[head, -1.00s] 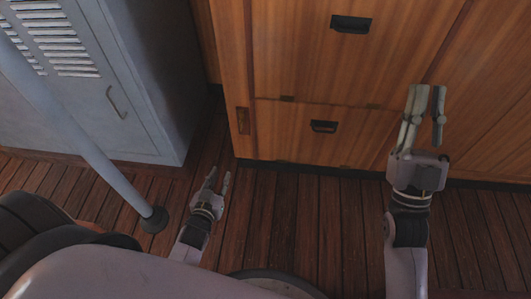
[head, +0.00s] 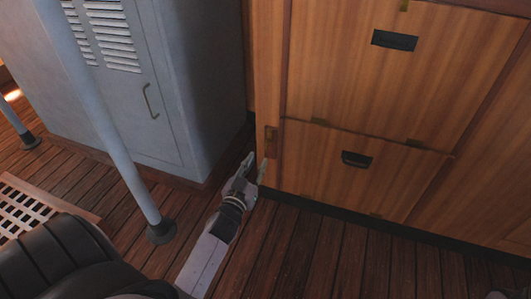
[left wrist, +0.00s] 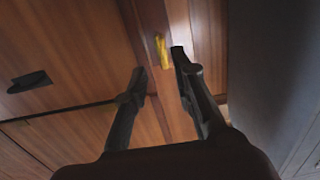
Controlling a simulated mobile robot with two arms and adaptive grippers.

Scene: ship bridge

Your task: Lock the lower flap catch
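The lower flap (head: 320,180) is a wooden panel with a black recessed handle (head: 356,159), and it looks closed. A small brownish catch (head: 270,140) sits on the upright post left of the flap. In the left wrist view, a yellow, brass-like piece (left wrist: 163,50) on the wood, likely this catch, shows just beyond the fingertips. My left gripper (head: 252,166) is just below and left of the catch, fingers apart with nothing between them. Contact with the catch cannot be told. My right gripper does not clearly show.
A larger upper flap (head: 350,85) with its own black handle (head: 394,40) is above. A grey locker (head: 185,90) stands left of the cabinet. A pale pole (head: 112,130) and a dark seat (head: 60,255) are at left. The plank floor in front is clear.

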